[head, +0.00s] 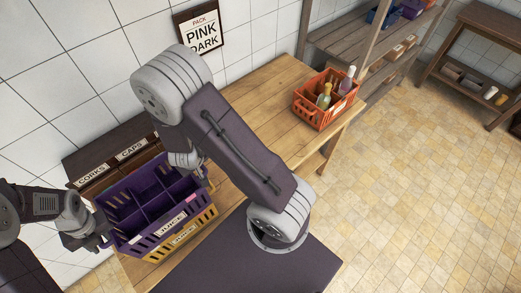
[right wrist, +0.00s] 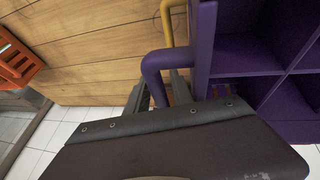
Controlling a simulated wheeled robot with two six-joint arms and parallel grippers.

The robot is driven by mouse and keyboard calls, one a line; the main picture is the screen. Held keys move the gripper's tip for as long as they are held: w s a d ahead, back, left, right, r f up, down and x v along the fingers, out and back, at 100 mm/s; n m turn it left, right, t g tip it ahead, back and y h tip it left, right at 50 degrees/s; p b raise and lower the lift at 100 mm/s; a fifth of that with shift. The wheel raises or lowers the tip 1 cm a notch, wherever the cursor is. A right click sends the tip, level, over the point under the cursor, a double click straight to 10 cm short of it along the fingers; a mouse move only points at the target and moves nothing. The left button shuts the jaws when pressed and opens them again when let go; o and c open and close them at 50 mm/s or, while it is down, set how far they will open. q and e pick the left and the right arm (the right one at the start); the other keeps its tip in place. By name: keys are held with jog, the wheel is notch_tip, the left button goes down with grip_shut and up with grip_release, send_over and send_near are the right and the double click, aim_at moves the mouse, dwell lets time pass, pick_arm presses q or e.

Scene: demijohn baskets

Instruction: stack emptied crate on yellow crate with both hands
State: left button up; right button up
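An empty purple crate (head: 163,200) with dividers and a JUICE label sits over a yellow crate (head: 206,219), largely hidden beneath it, also labelled JUICE. I cannot tell whether the purple crate is fully seated. My left gripper (head: 101,240) is at the purple crate's left end; its finger gap is too small to read. My right gripper is mostly hidden behind my arm in the head view. In the right wrist view, its fingers (right wrist: 160,97) close on the purple crate's handle (right wrist: 158,62). The yellow crate's handle (right wrist: 167,16) shows beyond it.
An orange crate (head: 315,116) with several bottles stands on the far right of the wooden table (head: 258,98). Compartments labelled CORKS (head: 93,175) and CAPS (head: 131,149) stand behind the stacked crates, against the wall. The table between the stack and orange crate is clear.

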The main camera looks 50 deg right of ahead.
pick_arm(q)
jog(key=shift+r, duration=0.1)
pick_arm(e)
jog(key=shift+a, duration=0.1)
jog(key=shift+r+p, duration=0.45)
jog(key=shift+p, duration=0.05)
pick_arm(q)
jog(key=shift+d, duration=0.1)
jog(key=shift+r, duration=0.15)
pick_arm(e)
jog(key=shift+r, duration=0.2)
